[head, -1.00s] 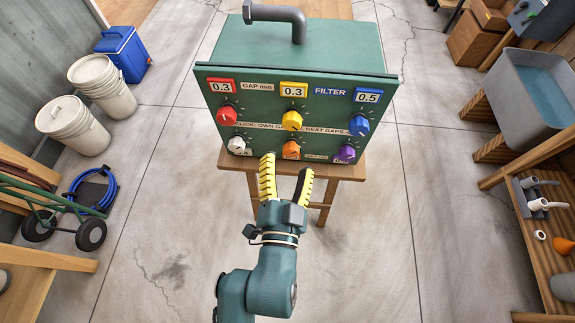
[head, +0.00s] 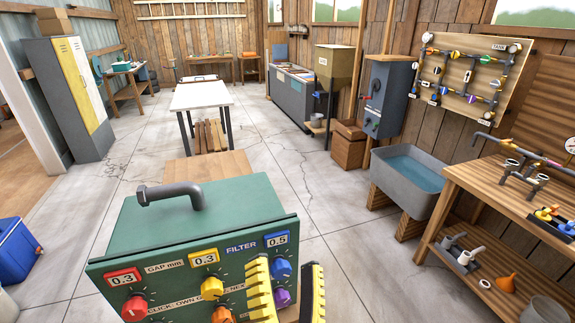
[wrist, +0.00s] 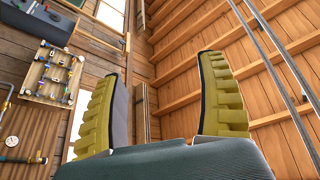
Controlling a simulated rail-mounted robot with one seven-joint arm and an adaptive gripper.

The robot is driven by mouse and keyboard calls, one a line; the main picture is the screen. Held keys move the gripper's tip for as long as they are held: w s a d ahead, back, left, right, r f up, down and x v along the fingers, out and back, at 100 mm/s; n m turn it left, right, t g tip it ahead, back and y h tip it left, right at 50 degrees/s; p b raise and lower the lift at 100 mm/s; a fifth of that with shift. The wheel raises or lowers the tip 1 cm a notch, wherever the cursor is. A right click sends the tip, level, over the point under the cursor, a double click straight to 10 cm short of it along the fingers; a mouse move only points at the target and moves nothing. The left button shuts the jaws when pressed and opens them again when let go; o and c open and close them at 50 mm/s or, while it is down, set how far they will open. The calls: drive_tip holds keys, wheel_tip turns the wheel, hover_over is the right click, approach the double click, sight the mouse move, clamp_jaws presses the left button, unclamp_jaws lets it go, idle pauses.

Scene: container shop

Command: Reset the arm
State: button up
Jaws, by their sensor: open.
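My gripper (head: 288,290) shows at the bottom of the head view, its two yellow-padded fingers pointing up and standing apart with nothing between them. It is in front of the right part of the green filter box (head: 150,215) and hides part of its panel. In the wrist view my open gripper (wrist: 165,105) points up toward the wooden ceiling, and the gap is empty. The box carries red (head: 134,308), yellow (head: 212,289) and blue (head: 281,269) knobs under number displays. An orange knob and a purple knob show partly lower down.
A water-filled sink (head: 410,175) and a wooden workbench (head: 490,195) with pipe fittings stand on the right. A pipe board (head: 470,75) hangs on the wall. A white table (head: 202,95) stands behind the box. A blue cooler (head: 18,255) is at the left. Open concrete floor lies between.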

drive_tip(key=s+d+r+n+t+h, duration=0.1)
drive_tip(key=s+d+r+h, duration=0.2)
drive_tip(key=r, duration=0.4)
drive_tip(key=s+d+r+n+t, duration=0.1)
drive_tip(key=s+d+r, duration=0.1)
drive_tip(key=d+r, duration=0.35)
wheel_tip(320, 180, up, 34)
drive_tip(key=a+n+g+p, duration=0.1)
drive_tip(key=n+p, duration=0.2)
drive_tip(key=p, duration=3.2)
drive_tip(key=shift+s+a+g+y+p, duration=0.15)
drive_tip(key=shift+g+y+p, duration=0.15)
drive_tip(key=shift+g, duration=0.1)
drive_tip(key=shift+f, duration=0.1)
